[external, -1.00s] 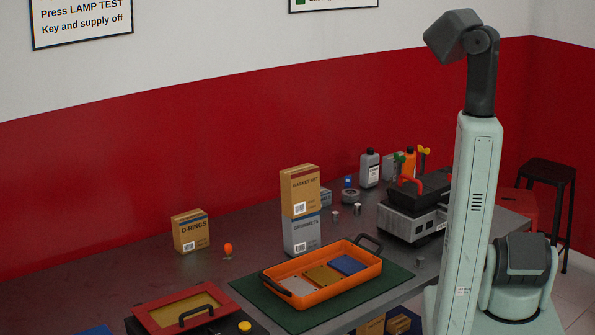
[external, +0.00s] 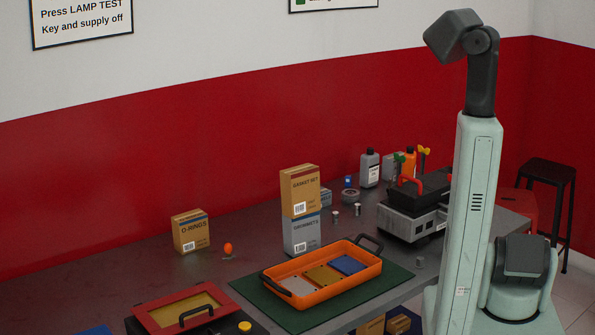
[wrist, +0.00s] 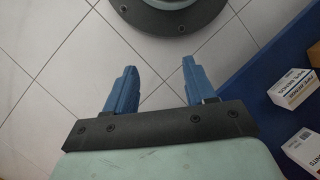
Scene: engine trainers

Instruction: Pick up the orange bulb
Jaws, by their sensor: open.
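The small orange bulb (external: 228,248) stands on the grey bench in the external view, just right of the O-rings box (external: 191,232) and left of the stacked boxes. It is not in the wrist view. My gripper (wrist: 158,80) shows in the wrist view with its two blue fingers spread apart and nothing between them. It is over the tiled floor, away from the bulb. In the external view my gripper cannot be made out; only my arm shows at the right.
An orange tray (external: 318,295) with coloured plates lies on a green mat (external: 399,284). A red-framed panel (external: 150,318) lies at front left. A gasket box (external: 300,191) stands on a grommets box (external: 302,235). In the wrist view, small boxes (wrist: 293,90) sit on a blue surface (wrist: 243,108).

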